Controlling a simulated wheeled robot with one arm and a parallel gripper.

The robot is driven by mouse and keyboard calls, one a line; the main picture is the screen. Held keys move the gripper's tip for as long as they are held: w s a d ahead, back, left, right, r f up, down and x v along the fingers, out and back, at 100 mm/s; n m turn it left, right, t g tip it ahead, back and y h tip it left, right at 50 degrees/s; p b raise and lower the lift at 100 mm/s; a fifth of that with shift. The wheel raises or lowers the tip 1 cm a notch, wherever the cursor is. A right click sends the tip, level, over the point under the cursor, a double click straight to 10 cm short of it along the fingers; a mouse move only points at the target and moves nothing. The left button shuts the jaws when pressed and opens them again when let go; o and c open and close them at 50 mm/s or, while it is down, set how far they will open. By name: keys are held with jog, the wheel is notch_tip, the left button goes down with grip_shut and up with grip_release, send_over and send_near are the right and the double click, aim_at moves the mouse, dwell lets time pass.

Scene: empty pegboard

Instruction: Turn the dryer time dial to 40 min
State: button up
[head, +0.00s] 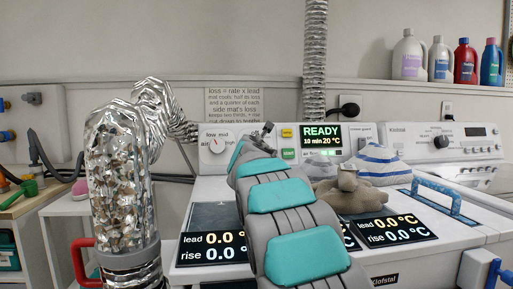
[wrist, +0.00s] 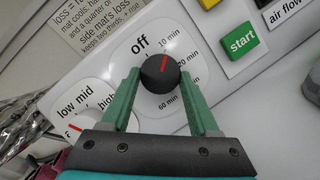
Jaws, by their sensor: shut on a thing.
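The time dial (wrist: 159,76) is a round black knob with a red mark, on the white dryer panel in the wrist view. Its mark points up and slightly right, about at the "10 min" label. "Off", "20 min" and "60 min" also show; the 40 min label is hidden behind the right finger. My gripper (wrist: 159,74) has its green fingers on either side of the knob, shut on it. In the head view my gripper (head: 262,131) is at the panel and the dial is hidden by my arm. The dryer display (head: 321,137) reads READY, 10 min 20 °C.
A low/mid/high dial (wrist: 82,122) is left of the time dial, partly behind the gripper. A green start button (wrist: 239,40) is to the right. Cloth (head: 350,192) and a striped folded item (head: 378,165) lie on the dryer top. A foil duct (head: 122,180) stands left.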

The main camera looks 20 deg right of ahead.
jog(key=m, duration=0.1)
jog(key=m+g, duration=0.1)
jog(key=m, duration=0.2)
jog(key=shift+w+a+f, duration=0.15)
jog(key=shift+w+a, duration=0.1)
jog(key=shift+r+m+g, duration=0.15)
jog(key=shift+m+g, duration=0.3)
jog(key=shift+m, duration=0.75)
jog(key=shift+r+m+g, duration=0.1)
jog(key=shift+m+g, duration=0.35)
jog(key=shift+m, duration=0.75)
jog(key=o, duration=1.4)
jog(key=shift+c, duration=0.2)
jog(key=shift+r, duration=0.1)
jog(key=b+v, duration=0.1)
jog(key=v, duration=0.6)
jog(key=shift+s+a, duration=0.25)
jog(key=shift+a, duration=0.05)
